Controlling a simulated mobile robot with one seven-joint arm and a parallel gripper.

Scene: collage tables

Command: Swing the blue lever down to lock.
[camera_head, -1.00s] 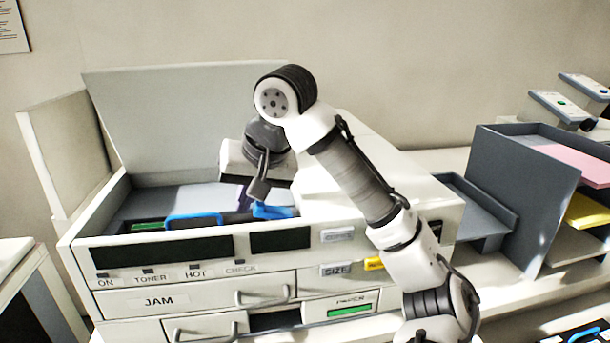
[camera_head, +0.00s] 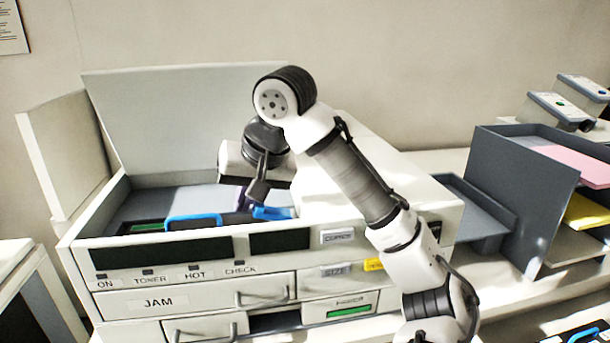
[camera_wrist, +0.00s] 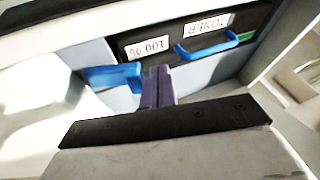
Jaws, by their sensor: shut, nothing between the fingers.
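The blue lever (camera_head: 272,213) is inside the open printer bay, at the right end of the dark toner cartridge (camera_wrist: 165,45). In the wrist view the lever (camera_wrist: 110,77) lies left of my fingertips. My gripper (camera_head: 243,197) is shut and empty, reaching down into the bay beside the lever. In the wrist view its purple-grey fingers (camera_wrist: 158,87) are together, with their tips close to the lever's right end; I cannot tell if they touch. My gripper's dark body hides part of the lever in the head view.
The cartridge's blue handle (camera_head: 194,221) is left of the lever. The raised printer lid (camera_head: 180,110) stands behind the bay, and the printer's front wall (camera_head: 75,243) borders it. Grey paper trays (camera_head: 515,190) stand at the right.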

